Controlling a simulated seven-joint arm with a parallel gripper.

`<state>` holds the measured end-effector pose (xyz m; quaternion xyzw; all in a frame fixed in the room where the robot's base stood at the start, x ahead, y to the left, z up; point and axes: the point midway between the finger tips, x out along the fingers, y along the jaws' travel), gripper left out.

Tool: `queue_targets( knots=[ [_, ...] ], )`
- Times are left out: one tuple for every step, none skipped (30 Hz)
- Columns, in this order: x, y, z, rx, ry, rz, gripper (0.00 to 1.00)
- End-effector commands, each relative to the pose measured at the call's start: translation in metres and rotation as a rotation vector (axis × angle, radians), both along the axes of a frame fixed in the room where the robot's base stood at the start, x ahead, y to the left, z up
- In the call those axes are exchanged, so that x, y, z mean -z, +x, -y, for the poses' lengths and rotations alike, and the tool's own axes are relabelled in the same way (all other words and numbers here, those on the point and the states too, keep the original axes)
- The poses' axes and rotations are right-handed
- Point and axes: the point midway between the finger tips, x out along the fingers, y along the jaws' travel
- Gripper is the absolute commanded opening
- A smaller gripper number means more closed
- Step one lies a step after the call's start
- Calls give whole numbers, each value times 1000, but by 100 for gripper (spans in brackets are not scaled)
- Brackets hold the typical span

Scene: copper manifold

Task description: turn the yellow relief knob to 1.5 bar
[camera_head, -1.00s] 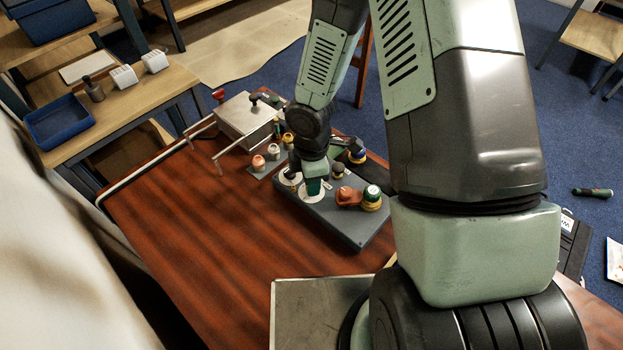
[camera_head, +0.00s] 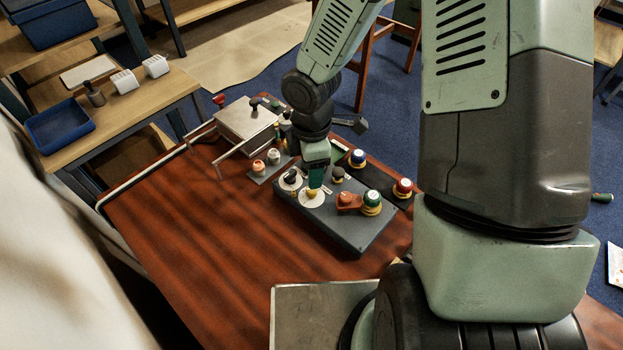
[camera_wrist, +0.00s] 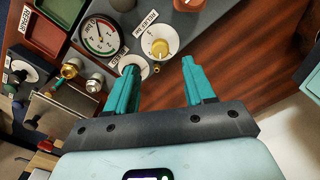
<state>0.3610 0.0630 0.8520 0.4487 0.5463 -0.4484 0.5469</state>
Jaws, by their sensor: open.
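The yellow relief knob (camera_wrist: 160,47) sits on a round white dial in the wrist view, beside a label whose readable part says "RELIEF BAR". In the head view, my gripper (camera_head: 315,184) is over the white dial (camera_head: 313,199), and hides most of the knob there.
A metal box (camera_head: 247,118) with pipes lies beyond. The wooden tabletop (camera_head: 190,220) left of the panel is clear.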

Motion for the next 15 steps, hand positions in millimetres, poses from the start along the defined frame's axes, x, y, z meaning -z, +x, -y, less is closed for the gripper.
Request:
queue_targets(
  knots=[
    [-11,1,1,4,1,5,54],
    [-16,1,1,3,1,4,54],
    [-22,1,1,3,1,4,54],
    [-26,1,1,2,0,3,54],
    [-30,1,0,2,1,4,54],
    [-34,1,1,2,-1,2,54],
    [-37,0,0,2,0,1,54],
    [-39,0,0,1,0,1,54],
    [-41,0,0,0,0,1,54],
    [-42,0,0,0,0,1,54],
    [-43,0,0,0,0,0,54],
    [-44,0,0,0,0,0,54],
    [-44,0,0,0,0,-1,54],
    [-44,0,0,0,0,-1,54],
    [-44,0,0,0,0,-1,54]
  ],
)
